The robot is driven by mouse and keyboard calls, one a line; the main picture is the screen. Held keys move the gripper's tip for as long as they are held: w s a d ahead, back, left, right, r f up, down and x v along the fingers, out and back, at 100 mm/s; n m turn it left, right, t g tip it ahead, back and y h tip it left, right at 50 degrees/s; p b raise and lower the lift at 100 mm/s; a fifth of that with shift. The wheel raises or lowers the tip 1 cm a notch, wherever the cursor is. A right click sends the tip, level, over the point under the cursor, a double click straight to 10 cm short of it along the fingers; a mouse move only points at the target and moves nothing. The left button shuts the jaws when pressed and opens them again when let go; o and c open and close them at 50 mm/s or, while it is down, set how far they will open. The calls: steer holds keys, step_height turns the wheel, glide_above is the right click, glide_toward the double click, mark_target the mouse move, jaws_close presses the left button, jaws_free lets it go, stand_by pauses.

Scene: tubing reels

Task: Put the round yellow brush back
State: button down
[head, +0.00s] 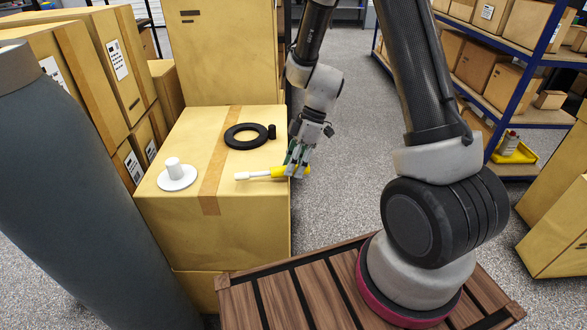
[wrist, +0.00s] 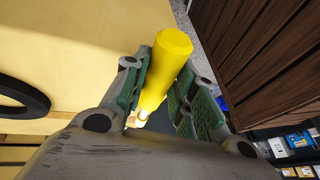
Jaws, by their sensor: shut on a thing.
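The round yellow brush (head: 280,172) has a yellow handle and a long white end pointing left in the head view. My gripper (head: 293,170) is shut on its yellow handle at the right edge of a cardboard box (head: 245,227). The brush is roughly level, low over the box top; I cannot tell whether it touches it. In the wrist view the yellow handle (wrist: 163,65) sits between the green-padded fingers of my gripper (wrist: 160,85). A white disc with an upright white peg (head: 177,176) stands on the box's left side.
A black ring (head: 246,136) and a small black cylinder (head: 272,131) are at the back of the box top. Stacked cartons (head: 105,65) stand behind and left. A blue shelf with boxes (head: 500,60) and a yellow tray (head: 517,153) are at the right. The box top's front is clear.

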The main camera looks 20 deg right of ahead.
steer(key=shift+f, duration=0.55)
steer(key=shift+f, duration=0.15)
steer(key=c, duration=1.1)
jaws_free()
steer(key=shift+c, duration=0.2)
